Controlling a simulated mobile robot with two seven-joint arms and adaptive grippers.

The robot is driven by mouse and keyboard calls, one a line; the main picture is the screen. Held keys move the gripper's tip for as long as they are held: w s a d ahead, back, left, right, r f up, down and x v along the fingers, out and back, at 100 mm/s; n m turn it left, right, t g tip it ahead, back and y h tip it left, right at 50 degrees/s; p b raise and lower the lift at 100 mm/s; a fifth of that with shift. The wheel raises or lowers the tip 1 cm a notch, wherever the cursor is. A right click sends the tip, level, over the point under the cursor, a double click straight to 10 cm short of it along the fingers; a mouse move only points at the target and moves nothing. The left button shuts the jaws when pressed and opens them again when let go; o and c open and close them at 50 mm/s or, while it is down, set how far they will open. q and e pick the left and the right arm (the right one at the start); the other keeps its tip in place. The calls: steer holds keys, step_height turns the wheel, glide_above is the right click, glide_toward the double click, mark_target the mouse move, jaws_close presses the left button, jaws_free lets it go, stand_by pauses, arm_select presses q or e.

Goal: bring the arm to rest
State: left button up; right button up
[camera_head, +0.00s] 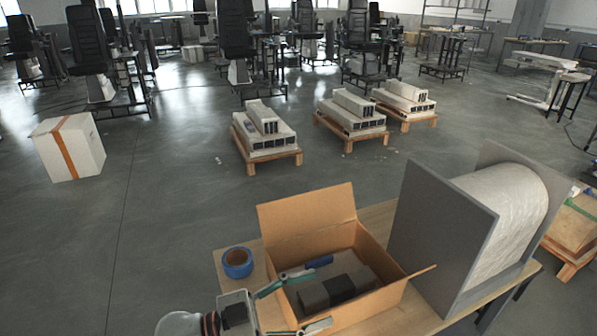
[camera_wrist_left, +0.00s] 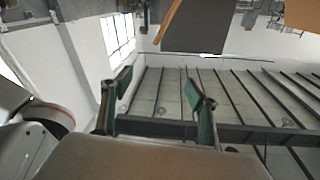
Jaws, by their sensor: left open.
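My left gripper (camera_head: 318,297) comes in from the lower left in the head view. Its two green-edged fingers are spread apart with nothing visible between them. They show in front of an open cardboard box (camera_head: 375,245); how high above the box they are I cannot tell. In the left wrist view the open fingers (camera_wrist_left: 162,88) point toward a pale surface crossed by dark beams and a wall with windows. My right gripper is not in view.
The box stands on a wooden table (camera_head: 235,285) and holds a dark grey object (camera_head: 330,294). A blue tape roll (camera_head: 238,262) lies left of the box. A large white roll between grey panels (camera_head: 440,228) stands to its right. Loaded pallets (camera_head: 272,158) stand on the floor behind.

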arm_select(q)
steer(key=w+a+f+n+t+y, duration=0.4)
steer(key=a+f+n+t+y, duration=0.5)
steer(key=a+t, duration=0.25)
steer(key=s+a+f+n+g+y, duration=0.1)
steer(key=s+a+f+g+y, duration=0.1)
steer(key=f, duration=0.4)
steer(key=s+a+f+n+g+y, duration=0.1)
steer(key=s+a+f+g+y, duration=0.1)
steer(key=s+a+f, duration=0.3)
steer(key=s+a+f+n+g+y, duration=0.1)
steer(key=s+a+f+g+y, duration=0.1)
steer(key=s+a+f, duration=0.2)
step_height(320, 180, down, 4)
steer(key=shift+s+r+n+y, duration=0.1)
steer(key=shift+s+n+y, duration=0.25)
steer(key=shift+s, duration=0.75)
